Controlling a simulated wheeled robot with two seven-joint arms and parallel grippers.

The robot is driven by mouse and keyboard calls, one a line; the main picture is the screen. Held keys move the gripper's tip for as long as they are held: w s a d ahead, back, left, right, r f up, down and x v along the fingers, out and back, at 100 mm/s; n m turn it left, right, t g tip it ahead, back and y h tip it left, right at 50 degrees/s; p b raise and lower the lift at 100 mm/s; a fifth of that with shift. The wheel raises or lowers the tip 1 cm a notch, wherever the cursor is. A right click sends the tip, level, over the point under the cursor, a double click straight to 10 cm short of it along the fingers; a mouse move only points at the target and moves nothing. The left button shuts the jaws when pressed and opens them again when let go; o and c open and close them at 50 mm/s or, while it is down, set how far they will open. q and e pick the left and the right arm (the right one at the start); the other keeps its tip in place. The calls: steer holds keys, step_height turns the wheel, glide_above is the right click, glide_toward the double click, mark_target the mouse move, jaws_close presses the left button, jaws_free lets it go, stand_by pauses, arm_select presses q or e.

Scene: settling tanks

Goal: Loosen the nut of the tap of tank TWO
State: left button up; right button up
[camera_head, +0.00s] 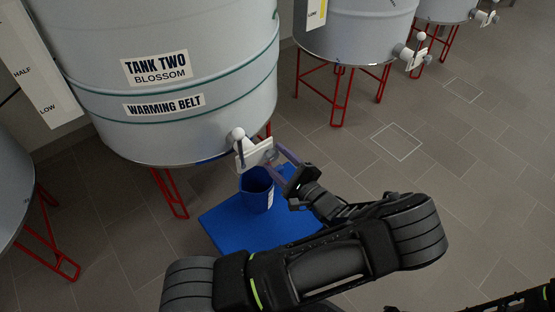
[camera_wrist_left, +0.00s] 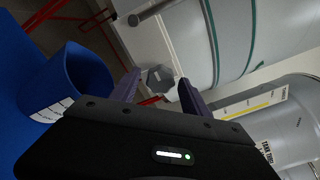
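Tank TWO (camera_head: 180,120) is the large pale grey tank labelled "TANK TWO BLOSSOM" in the head view. Its tap (camera_head: 240,140) sticks out low on its right side, with a white plate (camera_head: 255,152) and a round white knob. The grey hexagonal nut (camera_wrist_left: 160,78) shows in the left wrist view, ahead of and between the purple fingers. My left gripper (camera_head: 277,162) is open at the tap; its fingers also show apart in the wrist view (camera_wrist_left: 158,92). I cannot tell whether they touch the nut. My right gripper is not in view.
A blue bucket (camera_head: 256,192) stands below the tap on a blue mat (camera_head: 220,225). Red tank legs (camera_head: 170,193) stand behind. Another tank (camera_head: 350,40) with its own tap stands at the back right. The tiled floor at right is clear.

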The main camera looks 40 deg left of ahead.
arm_select(q)
steer(key=shift+o, duration=0.2)
steer(key=p+v, duration=0.1)
steer(key=v, duration=0.6)
steer(key=shift+d+p, duration=0.35)
steer(key=shift+p, duration=0.05)
steer(key=shift+s, duration=0.1)
